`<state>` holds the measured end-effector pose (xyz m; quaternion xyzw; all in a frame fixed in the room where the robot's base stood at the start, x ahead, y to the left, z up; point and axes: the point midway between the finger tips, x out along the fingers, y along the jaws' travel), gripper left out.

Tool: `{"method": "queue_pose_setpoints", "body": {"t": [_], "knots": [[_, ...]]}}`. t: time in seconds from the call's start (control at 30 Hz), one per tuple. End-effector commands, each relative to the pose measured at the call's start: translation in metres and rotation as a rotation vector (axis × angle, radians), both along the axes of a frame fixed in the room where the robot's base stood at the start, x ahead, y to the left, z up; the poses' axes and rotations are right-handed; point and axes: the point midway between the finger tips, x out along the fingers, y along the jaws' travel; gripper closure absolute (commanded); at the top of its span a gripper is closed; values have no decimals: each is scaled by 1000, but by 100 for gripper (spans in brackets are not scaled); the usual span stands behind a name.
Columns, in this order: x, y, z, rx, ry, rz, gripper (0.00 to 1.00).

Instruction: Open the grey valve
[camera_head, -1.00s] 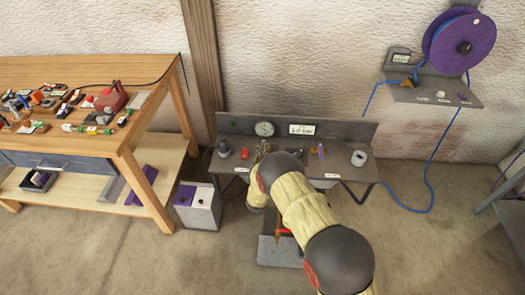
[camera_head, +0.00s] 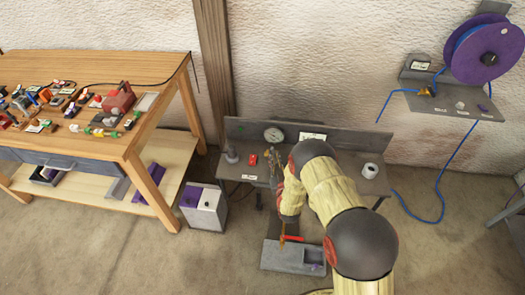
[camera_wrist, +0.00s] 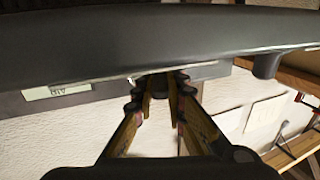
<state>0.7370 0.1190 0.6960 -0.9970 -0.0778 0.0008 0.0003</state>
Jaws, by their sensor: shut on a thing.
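In the head view my gripper (camera_head: 272,160) is at the grey bench panel, just below the round gauge. My forearm covers the part of the panel to its right. In the wrist view the two fingers (camera_wrist: 158,88) converge on a small dark grey part (camera_wrist: 158,80), which I take to be the grey valve. The fingertips and the grey structure hide most of it, so how far it is turned cannot be told.
The gauge (camera_head: 273,135) and a white display (camera_head: 312,137) are on the backboard. A grey knob (camera_head: 231,155), a red part (camera_head: 252,160) and a white cylinder (camera_head: 370,170) stand on the bench. A grey tray (camera_head: 285,257) is on the floor below. A wooden table (camera_head: 150,130) stands left.

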Motion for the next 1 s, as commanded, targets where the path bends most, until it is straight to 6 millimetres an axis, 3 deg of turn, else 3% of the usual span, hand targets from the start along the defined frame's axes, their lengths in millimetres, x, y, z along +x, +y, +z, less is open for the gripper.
{"method": "queue_pose_setpoints", "body": {"t": [0.1,0.4,0.93,0.97,1.0], "knots": [[-2,-11,-2,1,2,60,100],[-1,-15,-2,0,0,180,100],[0,-15,-1,-1,1,207,100],[0,-15,-1,-1,0,207,86],[0,-15,-1,-1,0,207,84]]}}
